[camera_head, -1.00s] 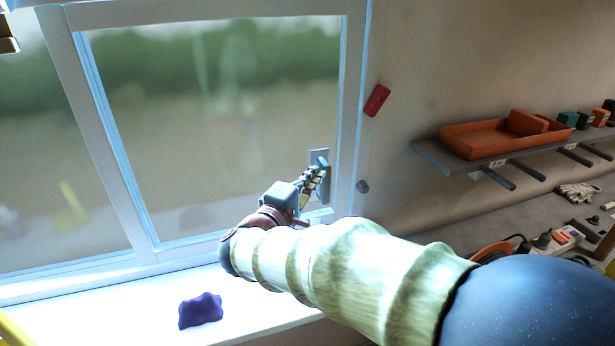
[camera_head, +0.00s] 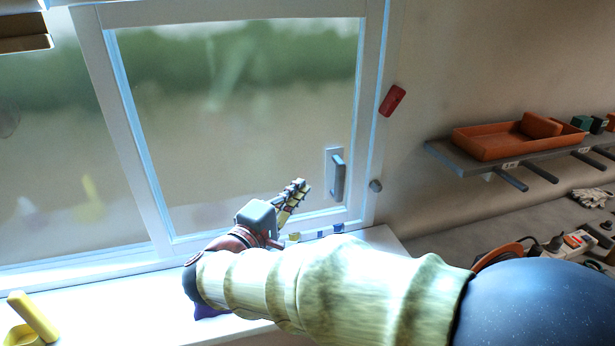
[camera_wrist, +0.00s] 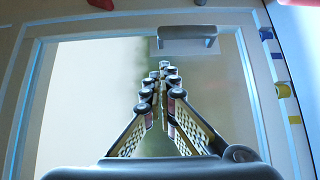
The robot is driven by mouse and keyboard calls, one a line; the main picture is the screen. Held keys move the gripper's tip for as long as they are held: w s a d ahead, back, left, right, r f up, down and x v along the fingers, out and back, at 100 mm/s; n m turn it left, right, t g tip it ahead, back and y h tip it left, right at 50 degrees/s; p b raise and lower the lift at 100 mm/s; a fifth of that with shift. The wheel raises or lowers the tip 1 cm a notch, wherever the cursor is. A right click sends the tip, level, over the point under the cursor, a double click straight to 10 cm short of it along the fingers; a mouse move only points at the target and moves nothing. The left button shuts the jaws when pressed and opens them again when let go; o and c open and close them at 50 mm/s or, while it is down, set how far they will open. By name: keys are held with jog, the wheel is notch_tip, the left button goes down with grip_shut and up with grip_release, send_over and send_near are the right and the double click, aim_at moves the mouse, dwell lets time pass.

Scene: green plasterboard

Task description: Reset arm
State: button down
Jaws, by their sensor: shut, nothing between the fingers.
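My gripper (camera_head: 298,186) is in front of the window pane, a little left of and below the grey window handle (camera_head: 337,175). It is apart from the handle. In the wrist view my gripper (camera_wrist: 165,68) has its fingers together with nothing between them. The handle (camera_wrist: 187,32) shows beyond the fingertips there. My arm reaches in from the lower right across the sill.
A white sill (camera_head: 120,310) runs below the window. A purple lump (camera_head: 207,311) on it is mostly hidden by my arm. A yellow object (camera_head: 32,318) is at lower left. A shelf with an orange tray (camera_head: 490,142) is on the right wall. A red object (camera_head: 392,100) is beside the frame.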

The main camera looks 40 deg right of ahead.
jog(key=shift+v, duration=1.5)
